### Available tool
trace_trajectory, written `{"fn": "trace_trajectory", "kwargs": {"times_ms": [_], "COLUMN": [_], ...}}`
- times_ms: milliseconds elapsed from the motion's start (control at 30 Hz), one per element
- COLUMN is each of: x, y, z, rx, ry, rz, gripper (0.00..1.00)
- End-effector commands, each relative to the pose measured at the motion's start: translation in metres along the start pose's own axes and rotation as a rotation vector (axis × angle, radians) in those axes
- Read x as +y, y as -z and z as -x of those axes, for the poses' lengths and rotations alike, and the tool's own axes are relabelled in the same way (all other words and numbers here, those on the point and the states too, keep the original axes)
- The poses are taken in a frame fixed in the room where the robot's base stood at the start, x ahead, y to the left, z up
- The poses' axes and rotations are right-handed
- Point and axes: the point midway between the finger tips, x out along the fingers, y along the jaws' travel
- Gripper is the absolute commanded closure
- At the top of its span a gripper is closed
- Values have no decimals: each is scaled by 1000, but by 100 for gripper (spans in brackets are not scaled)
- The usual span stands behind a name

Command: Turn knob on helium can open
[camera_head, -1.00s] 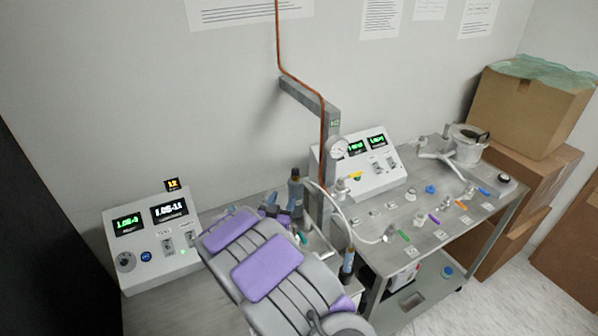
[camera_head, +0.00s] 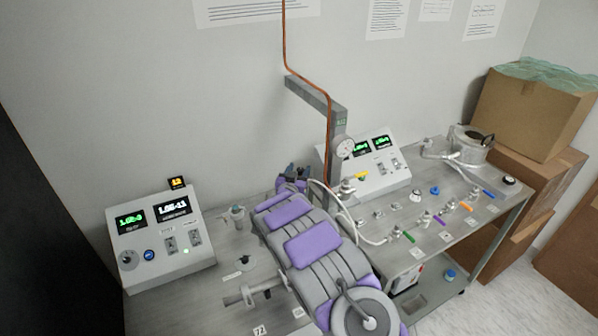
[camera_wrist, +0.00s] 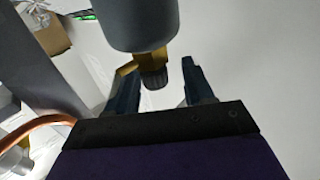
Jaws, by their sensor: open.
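In the wrist view, the grey helium can (camera_wrist: 138,22) shows at the top, with a brass valve fitting (camera_wrist: 150,57) and a dark ribbed knob (camera_wrist: 155,78) below it. My gripper (camera_wrist: 159,68) is open, with one dark blue finger on each side of the knob. The knob lies between the fingers in the picture, with a visible gap to the right finger. I cannot tell the depth between knob and fingers. In the head view, my gripper (camera_head: 292,177) is small and partly hidden behind my arm, and I cannot make out the can there.
A grey post (camera_head: 336,135) with a copper pipe (camera_head: 329,112) and a gauge (camera_head: 344,146) stands just right of my gripper. Cardboard boxes (camera_head: 530,110) stand at right.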

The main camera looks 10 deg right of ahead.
Motion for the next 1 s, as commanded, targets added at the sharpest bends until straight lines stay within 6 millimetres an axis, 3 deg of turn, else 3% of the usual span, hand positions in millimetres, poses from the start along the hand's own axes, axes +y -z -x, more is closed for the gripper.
{"fn": "trace_trajectory", "kwargs": {"times_ms": [400, 900, 1000], "x": [2, 0, -1], "y": [0, -1, 0], "z": [-6, -5, -5], "rx": [-1, -1, -2], "ry": [0, 1, -1], "rz": [-1, 1, 0], "gripper": [49, 96, 96]}}
